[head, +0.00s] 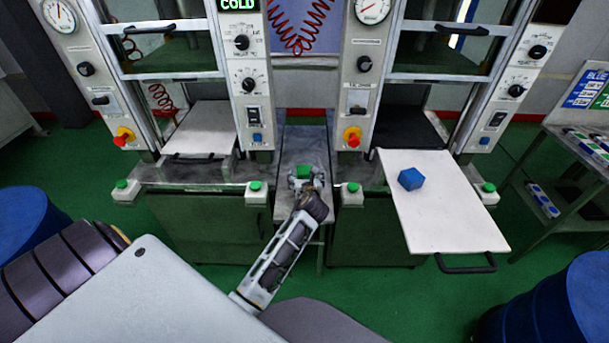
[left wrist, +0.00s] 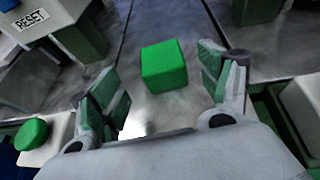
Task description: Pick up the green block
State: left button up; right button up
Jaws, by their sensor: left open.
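The green block (head: 303,171) lies on the grey metal surface between the two presses. It also shows in the left wrist view (left wrist: 164,66), upright and whole, just ahead of my fingers. My left gripper (head: 306,180) is over that surface in the head view, with the block partly hidden by its fingers. In the left wrist view my left gripper (left wrist: 160,82) is open, one finger to each side and nearer than the block. I see no contact with the block. My right gripper is not in view.
A blue block (head: 411,179) sits on the pulled-out white tray (head: 455,215) at right. Push buttons with green caps (head: 255,187) line the press fronts. The press housings (head: 250,90) flank the narrow metal surface. Blue drums (head: 555,305) stand at both sides.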

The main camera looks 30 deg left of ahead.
aim_at(305, 173)
pick_arm(q)
jog(key=shift+x, duration=1.6)
jog(key=shift+b+x, duration=0.35)
jog(key=shift+x, duration=0.65)
jog(key=shift+d+f, duration=0.1)
jog(key=shift+d, duration=0.05)
jog(key=c, duration=1.6)
jog(key=shift+c, duration=0.4)
